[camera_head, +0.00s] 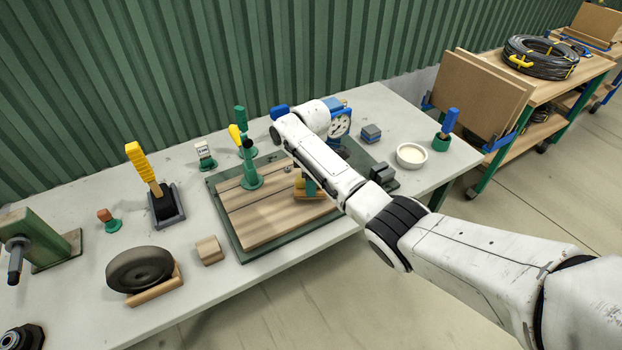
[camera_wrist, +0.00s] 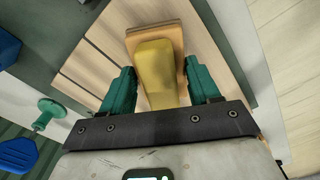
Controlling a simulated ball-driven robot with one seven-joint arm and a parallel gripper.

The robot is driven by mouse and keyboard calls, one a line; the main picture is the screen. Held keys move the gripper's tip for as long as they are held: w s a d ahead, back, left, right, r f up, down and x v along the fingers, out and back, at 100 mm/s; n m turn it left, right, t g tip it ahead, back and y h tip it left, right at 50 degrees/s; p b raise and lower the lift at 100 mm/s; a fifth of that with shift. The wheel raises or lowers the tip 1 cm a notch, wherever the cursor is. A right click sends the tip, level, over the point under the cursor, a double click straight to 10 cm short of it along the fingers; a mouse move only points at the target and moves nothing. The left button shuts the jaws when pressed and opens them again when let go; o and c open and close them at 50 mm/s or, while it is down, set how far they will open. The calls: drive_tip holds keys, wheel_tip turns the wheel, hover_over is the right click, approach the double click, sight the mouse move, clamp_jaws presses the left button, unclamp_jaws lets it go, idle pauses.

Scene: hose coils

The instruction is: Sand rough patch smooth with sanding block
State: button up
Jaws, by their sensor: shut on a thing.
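The sanding block (camera_wrist: 155,72) has a yellow grip on a tan base. In the wrist view it sits between the green fingers of my gripper (camera_wrist: 159,68), which is shut on it. In the head view my gripper (camera_head: 308,184) and the block (camera_head: 299,188) are over the right part of the wooden board, largely covered by my arm. The board (camera_head: 265,222) is made of pale planks and lies in a green tray (camera_head: 240,252). I cannot clearly make out the rough patch. Whether the block touches the board is hard to tell.
A green clamp (camera_head: 249,165) stands on the board's far left side. Left on the bench are a yellow-handled brush (camera_head: 147,168) in a grey holder, a black wheel (camera_head: 139,270) and a small wooden block (camera_head: 209,250). A white bowl (camera_head: 411,156) and a dial gauge (camera_head: 341,126) are right.

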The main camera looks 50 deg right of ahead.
sight(303, 181)
drive_tip(key=shift+w+a+p, duration=0.25)
drive_tip(key=shift+w+a, duration=0.15)
drive_tip(key=shift+a, duration=0.85)
drive_tip(key=shift+w+a+p, duration=0.3)
drive_tip(key=shift+w+a, duration=0.05)
drive_tip(key=shift+a, duration=0.95)
drive_tip(key=shift+w+a+p, duration=0.25)
drive_tip(key=shift+w+a, duration=0.15)
drive_tip(key=shift+a, duration=0.85)
drive_tip(key=shift+f+b, duration=0.7)
drive_tip(key=shift+f, duration=0.25)
drive_tip(key=shift+s+d, duration=0.25)
drive_tip(key=shift+d, duration=0.6)
drive_tip(key=shift+s+d, duration=0.25)
drive_tip(key=shift+d, duration=0.6)
drive_tip(key=shift+s+d, duration=0.25)
drive_tip(key=shift+d, duration=0.6)
drive_tip(key=shift+s+d+b, duration=0.1)
drive_tip(key=shift+s+d, duration=0.15)
drive_tip(key=shift+d, duration=0.6)
drive_tip(key=shift+s+d+b, duration=0.15)
drive_tip(key=shift+s+d, duration=0.1)
drive_tip(key=shift+d, duration=0.6)
drive_tip(key=shift+s+d+b, duration=0.1)
drive_tip(key=shift+s+d, duration=0.15)
drive_tip(key=shift+d, duration=0.6)
